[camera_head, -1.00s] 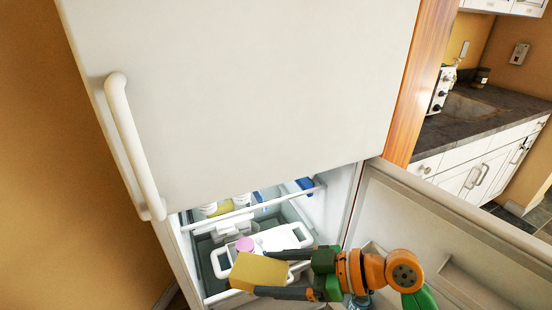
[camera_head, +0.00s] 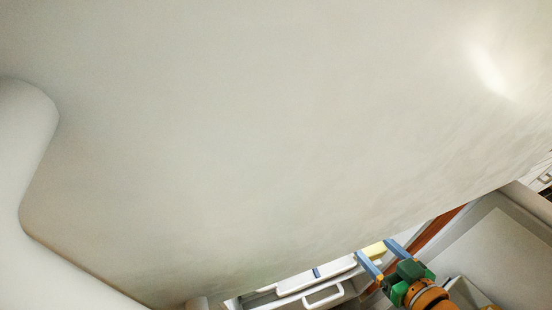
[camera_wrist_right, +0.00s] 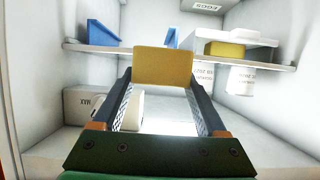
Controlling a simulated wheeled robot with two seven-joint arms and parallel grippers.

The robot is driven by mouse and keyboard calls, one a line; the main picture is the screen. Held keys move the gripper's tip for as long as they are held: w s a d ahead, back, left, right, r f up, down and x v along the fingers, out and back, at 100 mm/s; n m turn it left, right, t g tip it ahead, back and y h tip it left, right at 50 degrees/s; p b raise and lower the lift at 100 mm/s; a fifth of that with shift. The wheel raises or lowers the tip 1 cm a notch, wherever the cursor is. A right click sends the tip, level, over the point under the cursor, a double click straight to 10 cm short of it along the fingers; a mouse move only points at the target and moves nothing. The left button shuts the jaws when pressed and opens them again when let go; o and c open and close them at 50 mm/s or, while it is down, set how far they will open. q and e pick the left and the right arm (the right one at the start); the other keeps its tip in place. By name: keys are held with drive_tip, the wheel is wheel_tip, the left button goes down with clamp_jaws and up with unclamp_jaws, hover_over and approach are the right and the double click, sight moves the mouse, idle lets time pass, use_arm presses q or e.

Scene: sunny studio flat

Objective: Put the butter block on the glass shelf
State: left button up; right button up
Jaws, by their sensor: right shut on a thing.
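The yellow butter block (camera_wrist_right: 163,66) is held at the tips of my right gripper (camera_wrist_right: 160,80), whose two fingers lie along its sides. In the right wrist view the block is inside the fridge, in front of the shelf (camera_wrist_right: 270,66), and hides part of its front edge. Whether it touches the shelf cannot be told. My left gripper is not in view.
On the shelf are a blue item (camera_wrist_right: 102,33) at left, another blue piece behind the block, and a second yellow block (camera_wrist_right: 225,49) by a white object at right. White containers (camera_wrist_right: 240,79) stand below. A box (camera_wrist_right: 84,104) sits lower left. The upper door (camera_head: 250,150) fills the head view.

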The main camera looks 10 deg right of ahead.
drive_tip(key=shift+s, duration=0.1)
drive_tip(key=shift+w+r, duration=0.15)
drive_tip(key=shift+w, duration=0.05)
drive_tip(key=w, duration=0.4)
drive_tip(key=w+a, duration=0.1)
drive_tip(key=w, duration=0.3)
drive_tip(key=w+p, duration=0.1)
drive_tip(key=w, duration=0.4)
drive_tip(key=shift+a, duration=0.4)
drive_tip(key=w, duration=0.3)
drive_tip(key=shift+w+a, duration=0.25)
drive_tip(key=shift+w, duration=0.1)
drive_tip(key=shift+w+p, duration=0.25)
drive_tip(key=shift+p, duration=0.15)
drive_tip(key=shift+f, duration=0.25)
drive_tip(key=o, duration=1.2)
drive_tip(key=shift+s+f, duration=0.1)
drive_tip(key=o, duration=0.3)
